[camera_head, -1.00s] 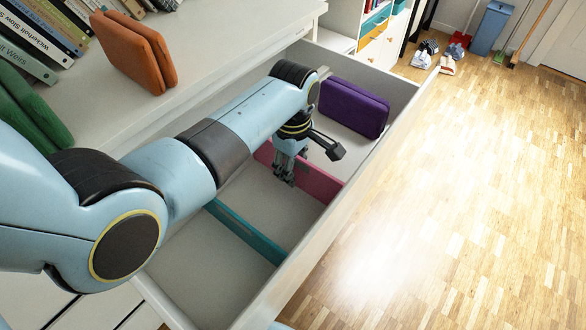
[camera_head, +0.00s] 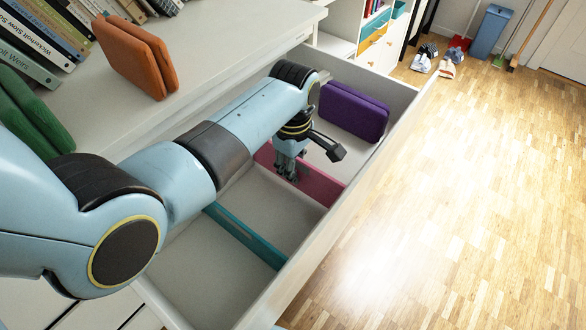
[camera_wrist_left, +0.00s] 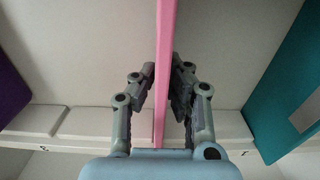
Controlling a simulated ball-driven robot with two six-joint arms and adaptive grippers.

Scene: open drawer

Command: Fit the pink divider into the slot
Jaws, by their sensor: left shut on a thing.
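The pink divider (camera_head: 320,185) stands on edge across the open drawer (camera_head: 285,285), between the purple case and the teal divider. My left gripper (camera_head: 287,172) reaches down into the drawer and is shut on the pink divider. In the left wrist view the pink divider (camera_wrist_left: 164,45) runs straight between the two fingers (camera_wrist_left: 163,85). A pale notched rail (camera_wrist_left: 90,125) runs along the drawer wall there, and the divider's near end meets it close to my gripper. My palm hides that end, so I cannot tell whether it sits in a slot. My right gripper is out of view.
A teal divider (camera_head: 245,237) spans the drawer nearer to me. A purple case (camera_head: 352,112) stands in the far compartment. An orange case (camera_head: 135,55), green case (camera_head: 35,115) and books (camera_head: 40,40) are on the top at left. Floor at right is clear.

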